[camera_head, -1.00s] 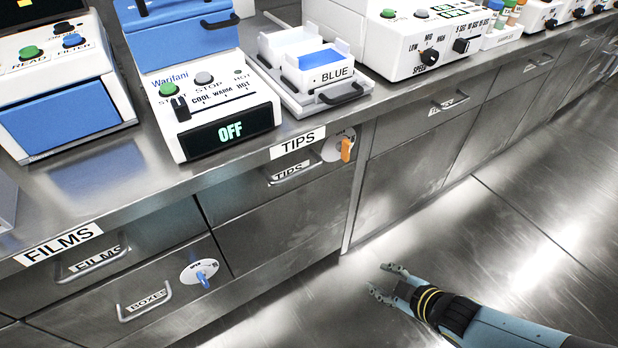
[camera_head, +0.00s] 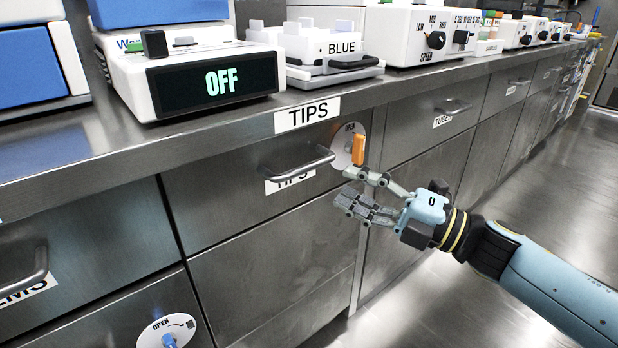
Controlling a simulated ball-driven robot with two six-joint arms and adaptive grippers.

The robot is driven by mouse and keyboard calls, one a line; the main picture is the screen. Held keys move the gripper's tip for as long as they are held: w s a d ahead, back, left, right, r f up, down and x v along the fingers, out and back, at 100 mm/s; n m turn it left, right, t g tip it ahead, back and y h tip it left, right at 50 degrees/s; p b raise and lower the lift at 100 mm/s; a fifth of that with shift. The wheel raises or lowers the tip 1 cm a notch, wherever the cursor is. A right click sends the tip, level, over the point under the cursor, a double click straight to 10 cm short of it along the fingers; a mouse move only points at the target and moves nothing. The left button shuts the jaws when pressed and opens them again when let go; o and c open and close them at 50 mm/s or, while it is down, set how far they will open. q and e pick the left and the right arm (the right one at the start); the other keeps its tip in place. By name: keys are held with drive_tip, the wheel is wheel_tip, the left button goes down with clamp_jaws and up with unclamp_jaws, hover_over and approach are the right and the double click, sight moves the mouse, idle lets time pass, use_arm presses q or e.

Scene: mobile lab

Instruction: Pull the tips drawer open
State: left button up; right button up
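The tips drawer (camera_head: 225,189) is a steel drawer under the counter, with a bar handle (camera_head: 298,164) and a partly covered label. A TIPS sign (camera_head: 307,114) is on the counter edge above it. An orange latch knob (camera_head: 358,149) on a white round plate marked OPEN sits at its right end, with the orange part about upright. The drawer front looks flush with its neighbours. My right gripper (camera_head: 364,192) is in front of the drawer's right end, just below the knob and right of the handle. Its fingers are apart and hold nothing. My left gripper is out of view.
A white machine reading OFF (camera_head: 213,80) and a box marked BLUE (camera_head: 330,48) stand on the counter above. The tubes drawer (camera_head: 430,118) is to the right. A drawer with a blue knob (camera_head: 168,340) is at lower left. Open floor (camera_head: 500,190) lies right.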

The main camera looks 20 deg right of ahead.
sight(311, 169)
drive_tip(key=x, duration=0.8)
drive_tip(key=shift+w+a+b, duration=0.25)
drive_tip(key=shift+w+b, duration=0.05)
drive_tip(key=shift+b, duration=0.1)
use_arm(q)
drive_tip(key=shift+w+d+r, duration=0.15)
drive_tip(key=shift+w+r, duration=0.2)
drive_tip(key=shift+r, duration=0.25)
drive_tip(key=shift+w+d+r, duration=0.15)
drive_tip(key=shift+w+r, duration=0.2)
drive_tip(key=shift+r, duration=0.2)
use_arm(e)
clamp_jaws()
